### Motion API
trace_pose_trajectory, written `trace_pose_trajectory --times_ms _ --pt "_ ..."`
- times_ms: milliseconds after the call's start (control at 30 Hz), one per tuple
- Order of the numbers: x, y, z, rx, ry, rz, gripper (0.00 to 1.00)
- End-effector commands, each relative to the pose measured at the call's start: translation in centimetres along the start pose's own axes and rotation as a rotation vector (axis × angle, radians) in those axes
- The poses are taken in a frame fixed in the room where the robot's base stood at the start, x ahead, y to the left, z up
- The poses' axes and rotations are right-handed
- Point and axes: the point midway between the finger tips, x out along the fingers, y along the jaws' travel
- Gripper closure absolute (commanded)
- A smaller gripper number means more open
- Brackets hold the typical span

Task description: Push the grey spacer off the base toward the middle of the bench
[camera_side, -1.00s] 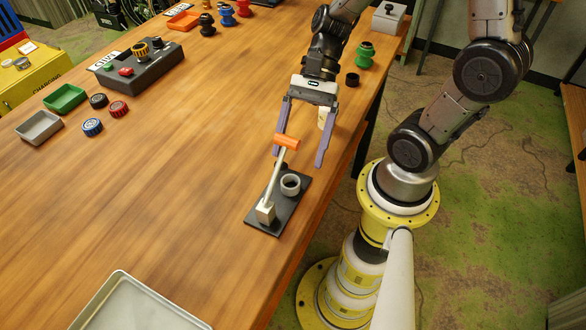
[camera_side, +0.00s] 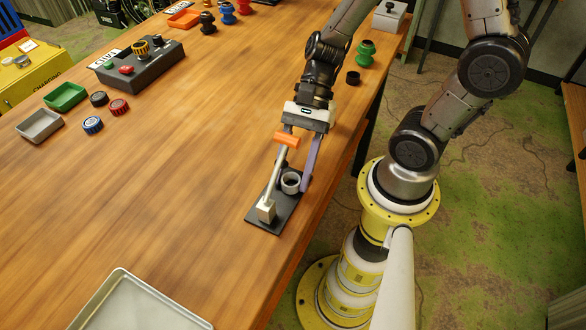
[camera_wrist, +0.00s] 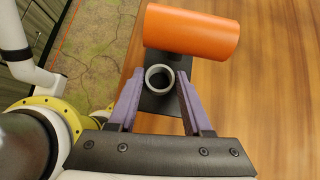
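The grey spacer (camera_side: 290,183) is an open ring standing on the black base plate (camera_side: 262,222). A pale lever with an orange handle (camera_side: 286,139) rises from a block at the base's near end, left of the spacer. My gripper (camera_side: 293,174) is low over the base with its purple fingers either side of the spacer. In the wrist view the spacer (camera_wrist: 159,68) sits between the fingertips, with what look like small gaps on both sides. The orange handle (camera_wrist: 192,32) lies beyond it. The lever partly hides the left finger in the side view.
The bench (camera_side: 170,190) left of the base is clear. A metal tray (camera_side: 138,310) lies at the near edge. Caps (camera_side: 93,125), small trays (camera_side: 65,96) and a control box (camera_side: 140,65) are at the far left. The bench's right edge is close to the base.

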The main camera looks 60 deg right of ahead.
Motion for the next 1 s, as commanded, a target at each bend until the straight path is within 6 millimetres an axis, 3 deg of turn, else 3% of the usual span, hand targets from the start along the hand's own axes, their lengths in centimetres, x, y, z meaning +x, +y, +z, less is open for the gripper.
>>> trace_pose_trajectory --times_ms 33,233,567,1000 --pt "0.0 0.0 0.0 0.0 0.0 0.0 0.64" --pt "0.0 0.0 0.0 0.0 0.0 0.0 1.0" --pt "-0.2 -1.1 -0.1 0.0 0.0 0.0 1.0" --pt "-0.7 -5.7 -0.7 0.0 -0.001 0.001 1.0"
